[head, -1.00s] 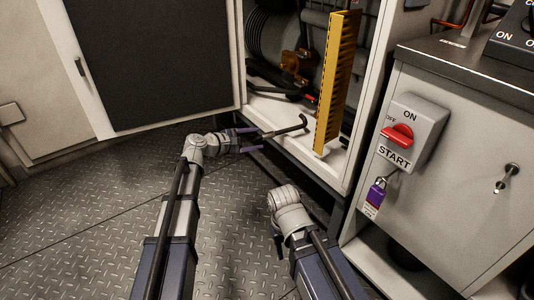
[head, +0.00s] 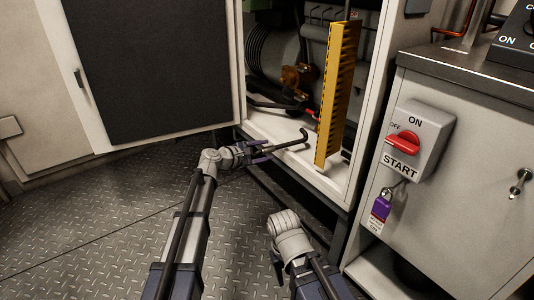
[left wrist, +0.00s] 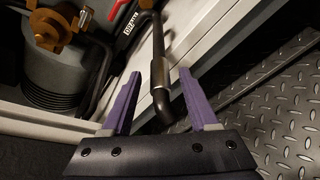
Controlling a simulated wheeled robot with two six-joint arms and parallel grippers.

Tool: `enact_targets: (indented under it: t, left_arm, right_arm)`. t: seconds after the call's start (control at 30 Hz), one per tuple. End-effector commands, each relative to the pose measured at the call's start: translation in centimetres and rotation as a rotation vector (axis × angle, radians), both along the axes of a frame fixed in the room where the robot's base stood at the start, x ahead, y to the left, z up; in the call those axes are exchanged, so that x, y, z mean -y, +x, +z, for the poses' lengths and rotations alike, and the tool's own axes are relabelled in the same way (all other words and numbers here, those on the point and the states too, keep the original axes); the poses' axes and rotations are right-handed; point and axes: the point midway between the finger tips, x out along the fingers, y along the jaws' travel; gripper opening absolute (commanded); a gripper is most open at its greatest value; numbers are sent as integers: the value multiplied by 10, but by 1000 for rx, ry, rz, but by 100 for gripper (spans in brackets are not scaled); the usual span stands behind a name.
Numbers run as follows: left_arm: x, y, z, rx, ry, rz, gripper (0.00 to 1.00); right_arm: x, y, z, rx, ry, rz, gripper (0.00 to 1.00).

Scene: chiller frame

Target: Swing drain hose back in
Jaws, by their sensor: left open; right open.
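The drain hose (head: 291,142) is a dark tube with a hooked end, sticking out over the cabinet's front sill in the head view. In the left wrist view the hose (left wrist: 158,45) has a metal collar and a bent dark end that lies between my two purple fingers. My left gripper (head: 268,152) is open around the hose; it also shows in the left wrist view (left wrist: 160,75). I see no firm grip, and finger contact is unclear. My right gripper (head: 278,264) is low in the head view, largely hidden by its own wrist, away from the hose, and open.
The open cabinet door (head: 150,60) is at left. A switch box (head: 415,140) with a red handle and a purple padlock (head: 382,205) is at right. The plate floor (head: 110,225) is clear.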

Motion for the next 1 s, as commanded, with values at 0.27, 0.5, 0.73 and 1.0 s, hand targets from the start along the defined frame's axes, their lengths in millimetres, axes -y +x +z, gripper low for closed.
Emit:
enact_targets:
  t: [0.27, 0.5, 0.73, 1.0]
  left_arm:
    - [11, 9, -4, 0, 0, 0, 60]
    - [11, 9, -4, -1, 0, -1, 46]
    - [11, 9, -4, -1, 0, -1, 20]
    - [11, 9, -4, 0, 1, -1, 0]
  right_arm:
    - [0, 0, -4, 0, 0, 0, 50]
    - [0, 0, -4, 0, 0, 0, 50]
    - [0, 0, -4, 0, 0, 0, 50]
    - [0, 0, -4, 0, 0, 0, 50]
